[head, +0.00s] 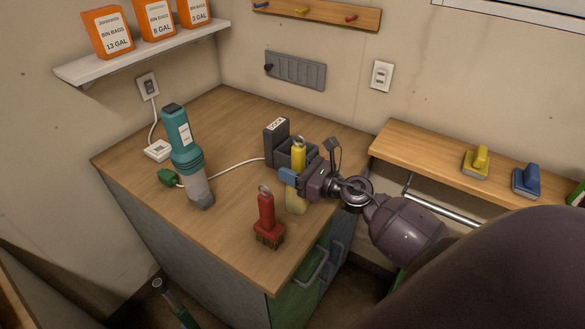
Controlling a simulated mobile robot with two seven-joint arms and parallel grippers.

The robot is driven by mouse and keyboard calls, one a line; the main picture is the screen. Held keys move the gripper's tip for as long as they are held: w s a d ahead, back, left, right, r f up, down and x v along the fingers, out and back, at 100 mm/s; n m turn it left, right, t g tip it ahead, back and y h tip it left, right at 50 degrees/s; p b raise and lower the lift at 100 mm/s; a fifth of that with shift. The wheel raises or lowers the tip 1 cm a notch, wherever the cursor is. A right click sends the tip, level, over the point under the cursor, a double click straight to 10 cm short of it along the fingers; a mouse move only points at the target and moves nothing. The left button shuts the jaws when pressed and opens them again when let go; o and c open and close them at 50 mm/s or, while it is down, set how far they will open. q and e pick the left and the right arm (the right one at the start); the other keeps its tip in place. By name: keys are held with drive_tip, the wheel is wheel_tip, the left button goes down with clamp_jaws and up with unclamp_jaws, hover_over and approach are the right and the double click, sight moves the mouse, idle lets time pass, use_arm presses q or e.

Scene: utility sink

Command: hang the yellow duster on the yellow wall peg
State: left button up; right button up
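The yellow duster (298,156) is upright over the right part of the wooden counter, with a metal loop on top and a pale yellow head below. My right gripper (289,178) reaches in from the right and is at the duster's handle. One blue-tipped finger crosses in front of the handle; the other is hidden, so I cannot tell if it is clamped. I cannot tell whether the duster touches the counter. The yellow wall peg (302,11) is the middle one on a wooden peg board (340,15) on the back wall. My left gripper is out of view.
A red brush (266,215) stands near the counter's front edge. A shelf (150,53) holds orange boxes. A wooden ledge (420,152) at right holds yellow and blue brushes.

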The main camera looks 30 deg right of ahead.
drive_tip(key=shift+o, duration=0.7)
